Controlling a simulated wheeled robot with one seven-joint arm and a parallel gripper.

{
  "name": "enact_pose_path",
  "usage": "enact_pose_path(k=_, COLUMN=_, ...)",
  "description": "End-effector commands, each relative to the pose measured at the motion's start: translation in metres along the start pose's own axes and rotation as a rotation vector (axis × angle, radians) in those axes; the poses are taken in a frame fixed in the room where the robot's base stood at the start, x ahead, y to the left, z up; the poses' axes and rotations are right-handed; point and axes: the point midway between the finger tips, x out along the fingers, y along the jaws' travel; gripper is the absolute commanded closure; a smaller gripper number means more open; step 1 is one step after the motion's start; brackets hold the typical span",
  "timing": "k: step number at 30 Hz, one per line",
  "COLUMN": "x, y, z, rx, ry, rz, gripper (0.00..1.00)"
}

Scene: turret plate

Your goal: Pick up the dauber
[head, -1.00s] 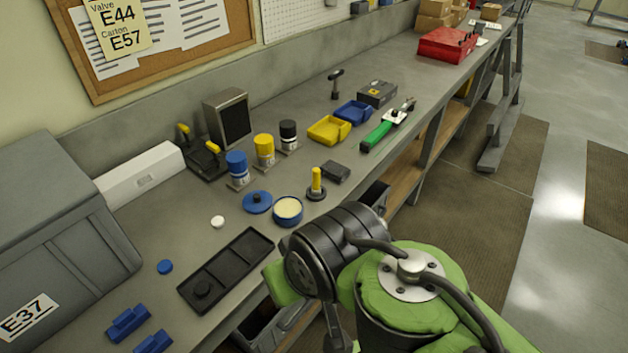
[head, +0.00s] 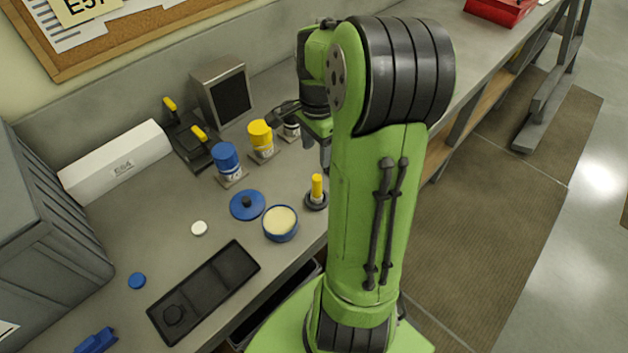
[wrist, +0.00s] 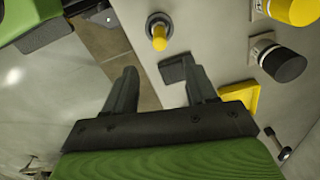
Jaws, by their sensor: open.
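The dauber (head: 317,188), which I take to be the upright yellow handle on a round dark base, stands on the bench near its front edge, just right of an open blue tin (head: 281,223). In the wrist view the dauber (wrist: 159,34) shows beyond my fingertips, roughly in line with the gap between them. My gripper (wrist: 163,78) is open and empty, with both fingers apart from the dauber. In the head view my arm hides most of the gripper, which is above the bench behind the dauber.
A blue lid (head: 247,205) lies left of the tin. Blue (head: 226,157) and yellow-capped (head: 261,137) bottles stand behind. A small dark block (wrist: 174,69) lies near the dauber. A black tray (head: 203,292) is at the front edge. A grey bin stands at the left.

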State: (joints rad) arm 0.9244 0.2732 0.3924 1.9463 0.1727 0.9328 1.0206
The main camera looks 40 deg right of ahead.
Motion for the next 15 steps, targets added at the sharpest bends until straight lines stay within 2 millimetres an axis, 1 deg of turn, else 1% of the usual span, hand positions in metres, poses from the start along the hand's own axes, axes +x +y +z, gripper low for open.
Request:
enact_pose_path(k=1, x=0.018, y=0.001, z=0.001, rx=-0.001, ry=-0.005, rz=0.006, gripper=0.44)
enact_pose_path(k=6, x=0.059, y=0.001, z=0.001, rx=-0.002, ry=-0.004, rz=0.005, gripper=0.44)
enact_pose_path(k=13, x=0.088, y=0.002, z=0.001, rx=-0.003, ry=-0.003, rz=0.004, gripper=0.44)
enact_pose_path(k=15, x=0.102, y=0.004, z=0.002, rx=-0.004, ry=-0.005, rz=0.005, gripper=0.44)
